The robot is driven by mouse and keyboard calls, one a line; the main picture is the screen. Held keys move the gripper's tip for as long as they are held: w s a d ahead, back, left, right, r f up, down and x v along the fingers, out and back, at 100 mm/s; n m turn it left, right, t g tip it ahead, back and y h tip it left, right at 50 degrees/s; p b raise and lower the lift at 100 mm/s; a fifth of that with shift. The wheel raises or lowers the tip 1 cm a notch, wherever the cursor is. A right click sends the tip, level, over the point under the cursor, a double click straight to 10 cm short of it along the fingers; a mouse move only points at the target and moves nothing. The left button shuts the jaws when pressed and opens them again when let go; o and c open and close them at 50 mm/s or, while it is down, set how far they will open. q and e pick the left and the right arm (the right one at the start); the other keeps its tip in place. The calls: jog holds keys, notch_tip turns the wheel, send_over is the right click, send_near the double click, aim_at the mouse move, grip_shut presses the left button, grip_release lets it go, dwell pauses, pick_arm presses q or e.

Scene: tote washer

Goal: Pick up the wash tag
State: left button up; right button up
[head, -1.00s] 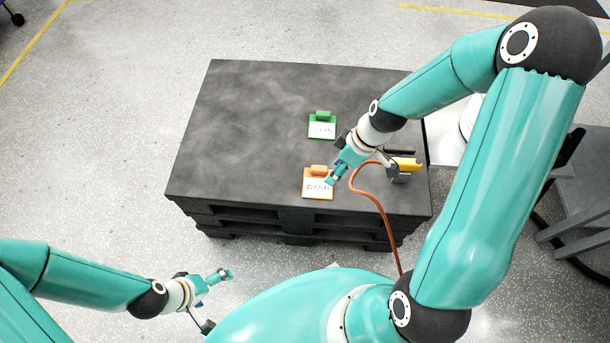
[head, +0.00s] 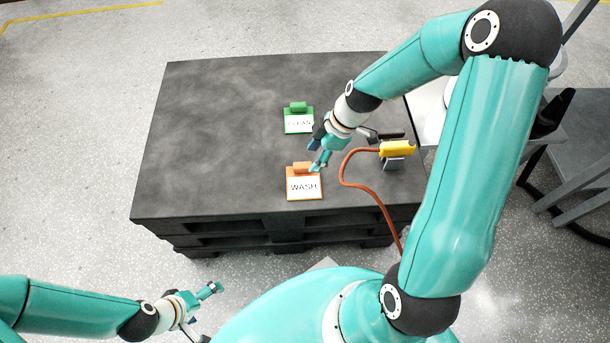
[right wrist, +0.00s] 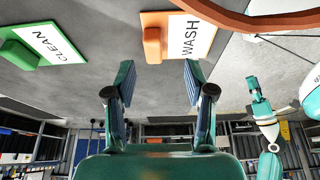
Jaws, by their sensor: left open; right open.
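The wash tag (head: 304,187) is an orange-edged plate with a white face reading WASH and an orange block grip at its back edge. It lies on the dark pallet top (head: 215,140) near the front edge. In the right wrist view the wash tag (right wrist: 190,38) is at the top, with its orange grip (right wrist: 153,45) just beyond the space between the fingers. My right gripper (head: 316,160) is open and empty, close behind and to the right of the grip. My left gripper (head: 210,305) is open and empty, low at the left, off the pallet.
A green CLEAN tag (head: 298,120) lies behind the wash tag. A yellow-and-grey device (head: 396,151) with an orange-brown hose (head: 350,165) stands to the right; the hose runs over the front edge. The pallet's left half is clear. A grey structure (head: 575,160) stands at far right.

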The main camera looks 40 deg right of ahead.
aim_at(304, 165)
jog(key=shift+w+b+x, duration=0.25)
jog(key=shift+b+x, duration=0.05)
jog(key=shift+x, duration=1.2)
jog(key=shift+w+b+x, duration=0.25)
jog(key=shift+b+x, duration=0.05)
jog(key=shift+x, duration=1.2)
jog(key=shift+r, duration=0.15)
grip_shut()
